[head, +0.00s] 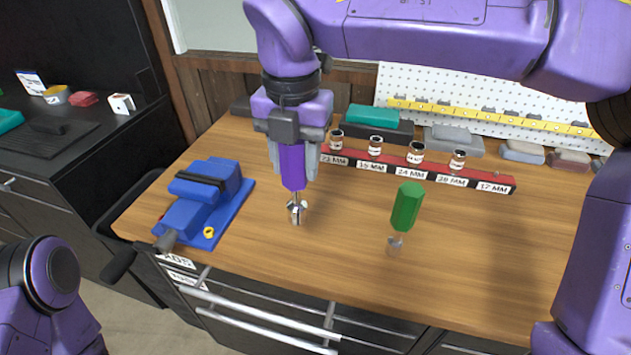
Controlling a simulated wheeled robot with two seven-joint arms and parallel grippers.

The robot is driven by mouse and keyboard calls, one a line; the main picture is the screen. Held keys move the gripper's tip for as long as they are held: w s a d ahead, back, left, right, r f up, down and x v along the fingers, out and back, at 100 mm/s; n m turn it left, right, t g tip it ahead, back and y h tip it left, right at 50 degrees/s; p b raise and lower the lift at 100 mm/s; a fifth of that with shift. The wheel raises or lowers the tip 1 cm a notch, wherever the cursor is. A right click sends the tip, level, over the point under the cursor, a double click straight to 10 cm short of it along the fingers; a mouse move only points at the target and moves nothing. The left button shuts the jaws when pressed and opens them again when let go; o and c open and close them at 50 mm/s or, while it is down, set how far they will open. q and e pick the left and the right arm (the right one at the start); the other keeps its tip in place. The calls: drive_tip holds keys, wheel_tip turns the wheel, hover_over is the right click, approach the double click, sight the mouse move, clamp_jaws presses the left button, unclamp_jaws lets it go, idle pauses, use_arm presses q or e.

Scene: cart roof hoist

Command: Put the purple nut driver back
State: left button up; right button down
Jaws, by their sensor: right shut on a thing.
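My right gripper (293,150) points down over the bench, its grey fingers shut around the purple nut driver (292,172). The driver hangs upright with its metal socket end (297,211) down. I cannot tell whether that end touches the wood. A red rack (429,173) with white size labels lies behind and to the right, and the gripper hides its left end. A green nut driver (407,207) stands upright on the bench, in front of the rack. Of my left arm only a part shows at the lower left; its gripper is out of view.
A blue vise (205,203) sits at the bench's left front corner. Several small metal-topped pieces stand along the rack. Grey boxes and a teal box (374,113) line the back, before a white pegboard (440,88). The wooden bench top (345,225) is clear between the two drivers.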

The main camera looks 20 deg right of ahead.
drive_tip(key=w+d+f, duration=0.3)
drive_tip(key=f, duration=0.6)
drive_tip(key=shift+w+d+f+p, duration=0.15)
drive_tip(key=shift+w+p, duration=0.05)
drive_tip(key=shift+p, duration=0.15)
drive_tip(key=c, duration=0.7)
unclamp_jaws()
drive_tip(key=shift+s, duration=0.1)
drive_tip(key=shift+o, duration=0.5)
drive_tip(key=shift+s, duration=0.1)
wheel_tip(320, 180, up, 12)
drive_tip(key=shift+r, duration=0.25)
